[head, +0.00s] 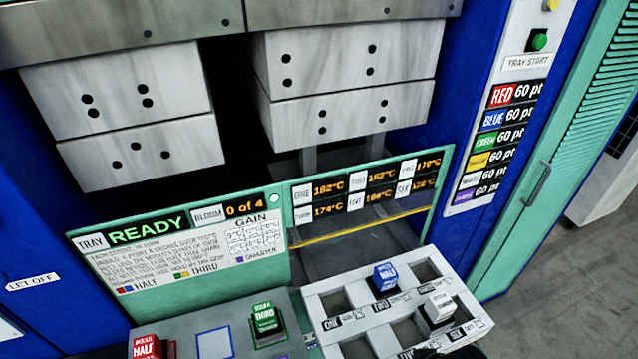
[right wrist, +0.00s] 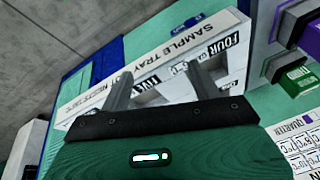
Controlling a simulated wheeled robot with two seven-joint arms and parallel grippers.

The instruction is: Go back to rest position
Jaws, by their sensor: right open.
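In the right wrist view my right gripper (right wrist: 160,70) is open and empty. Its two grey fingers stand apart over the white sample tray (right wrist: 108,96). In the head view the sample tray (head: 313,307) lies in front of the press. A blue HALF block (head: 385,277) and a white block (head: 438,307) sit in its wells, and other wells look empty. A dark part at the bottom edge by the tray's front corner may be my right gripper; its fingers do not show there. My left gripper is not in view.
A red HALF block (head: 146,347) and a green THIRD block (head: 265,318) stand on the grey shelf left of the tray. Behind rises the press with its green READY panel (head: 260,268) and pale platens (head: 130,90). Grey floor (head: 570,290) is open at right.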

